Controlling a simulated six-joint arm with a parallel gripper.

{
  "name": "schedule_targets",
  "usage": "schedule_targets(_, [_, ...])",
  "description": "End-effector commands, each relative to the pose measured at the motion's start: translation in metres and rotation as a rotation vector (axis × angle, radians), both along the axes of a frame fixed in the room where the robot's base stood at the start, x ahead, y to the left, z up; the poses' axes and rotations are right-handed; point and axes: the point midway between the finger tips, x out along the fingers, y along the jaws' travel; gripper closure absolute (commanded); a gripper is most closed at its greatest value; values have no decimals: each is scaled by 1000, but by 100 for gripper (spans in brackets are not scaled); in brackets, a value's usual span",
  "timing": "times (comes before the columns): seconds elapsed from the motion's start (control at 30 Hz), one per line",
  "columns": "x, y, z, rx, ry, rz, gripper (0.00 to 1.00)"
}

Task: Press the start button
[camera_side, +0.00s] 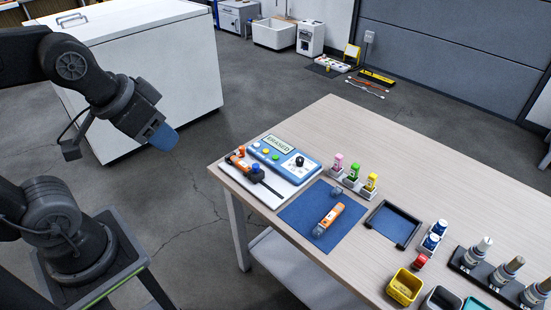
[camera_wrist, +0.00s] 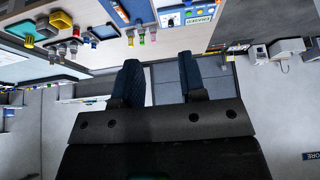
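A blue and white panel (camera_side: 312,169) with a small display reading "ERASED" (camera_side: 278,144) lies on the near left part of the table. It carries small coloured buttons (camera_side: 265,150) in a row and a black knob (camera_side: 299,160). I cannot tell which button is the start button. The panel also shows upside down at the top of the wrist view (camera_wrist: 183,21). My gripper (camera_side: 164,137) is in the air left of the table, well apart from the panel. In the wrist view its two dark blue fingers (camera_wrist: 159,80) stand apart with nothing between them.
Another orange device (camera_side: 329,219) lies on a blue mat (camera_side: 296,209). Small bottles (camera_side: 354,172), a dark tray (camera_side: 393,225), a yellow bin (camera_side: 404,286) and upright tools (camera_side: 506,270) are farther right. The table's back is clear.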

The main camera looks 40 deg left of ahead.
Motion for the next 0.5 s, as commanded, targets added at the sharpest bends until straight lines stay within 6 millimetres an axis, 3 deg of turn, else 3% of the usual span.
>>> schedule_targets(0.37, [0,0,0,0,0,0,98])
schedule_targets(0.5, [0,0,0,0,0,0,100])
